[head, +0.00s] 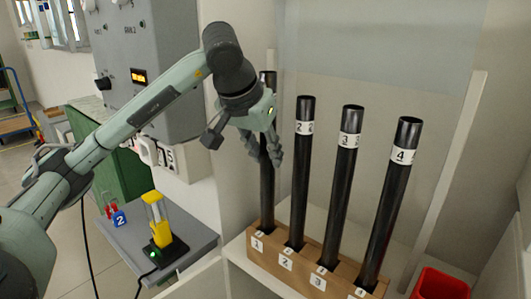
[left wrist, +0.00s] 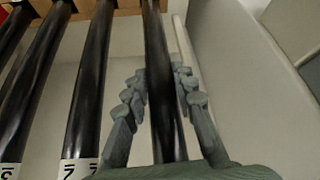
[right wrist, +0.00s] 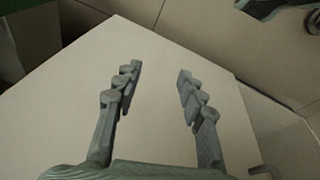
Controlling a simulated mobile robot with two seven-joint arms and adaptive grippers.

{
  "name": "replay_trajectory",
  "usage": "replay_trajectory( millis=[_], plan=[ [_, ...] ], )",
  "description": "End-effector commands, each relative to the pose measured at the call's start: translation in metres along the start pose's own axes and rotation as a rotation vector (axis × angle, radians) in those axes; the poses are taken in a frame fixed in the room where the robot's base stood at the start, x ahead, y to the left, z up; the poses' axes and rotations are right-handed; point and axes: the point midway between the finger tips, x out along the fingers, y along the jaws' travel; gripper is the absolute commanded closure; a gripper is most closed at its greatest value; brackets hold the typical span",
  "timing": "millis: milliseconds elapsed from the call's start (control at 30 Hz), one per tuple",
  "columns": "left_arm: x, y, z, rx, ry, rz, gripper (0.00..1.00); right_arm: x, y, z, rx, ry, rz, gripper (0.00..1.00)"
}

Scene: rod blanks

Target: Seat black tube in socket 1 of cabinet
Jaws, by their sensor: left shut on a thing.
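The black tube (head: 266,200) stands upright at socket 1 of the wooden rack (head: 307,273) inside the pale cabinet (head: 232,150). Its lower end meets the rack above label 1 (head: 257,243); I cannot tell how deep it sits. Its top shows higher in the picture than the other tubes. My left gripper (head: 268,154) is shut around its upper part. The left wrist view shows the tube (left wrist: 155,38) between the fingers of the left gripper (left wrist: 162,70). My right gripper (right wrist: 158,73) is open and empty in the right wrist view, over a pale surface.
Black tubes labelled 2 (head: 299,180), 3 (head: 342,190) and 4 (head: 391,205) stand in the rack to the right. A red bin (head: 440,284) is at lower right. A yellow device (head: 159,222) stands on a grey shelf (head: 195,238) at left, below a grey control box (head: 150,65).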

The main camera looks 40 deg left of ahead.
Motion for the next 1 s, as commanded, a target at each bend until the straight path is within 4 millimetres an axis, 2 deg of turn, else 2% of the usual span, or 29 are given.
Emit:
replay_trajectory(
  millis=[300, 767, 800, 933, 1000],
  plan=[
    [0.005, 0.0, 0.003, 0.0, 0.001, 0.0, 1.0, -0.011, 0.001, -0.009, 0.0, 0.012, 0.005, 0.6],
    [0.009, 0.0, 0.005, 0.0, 0.001, 0.0, 1.0, -0.022, 0.003, -0.006, -0.003, 0.006, 0.011, 0.6],
    [0.009, 0.0, 0.005, 0.0, 0.0, 0.0, 0.69, -0.022, 0.004, -0.006, -0.003, 0.006, 0.012, 0.6],
    [0.009, 0.0, 0.005, 0.0, 0.0, 0.0, 0.53, -0.022, 0.004, -0.006, -0.003, 0.007, 0.012, 0.6],
    [0.009, 0.0, 0.005, 0.0, 0.0, 0.0, 0.53, -0.021, 0.004, -0.006, -0.003, 0.006, 0.013, 0.6]
  ],
)
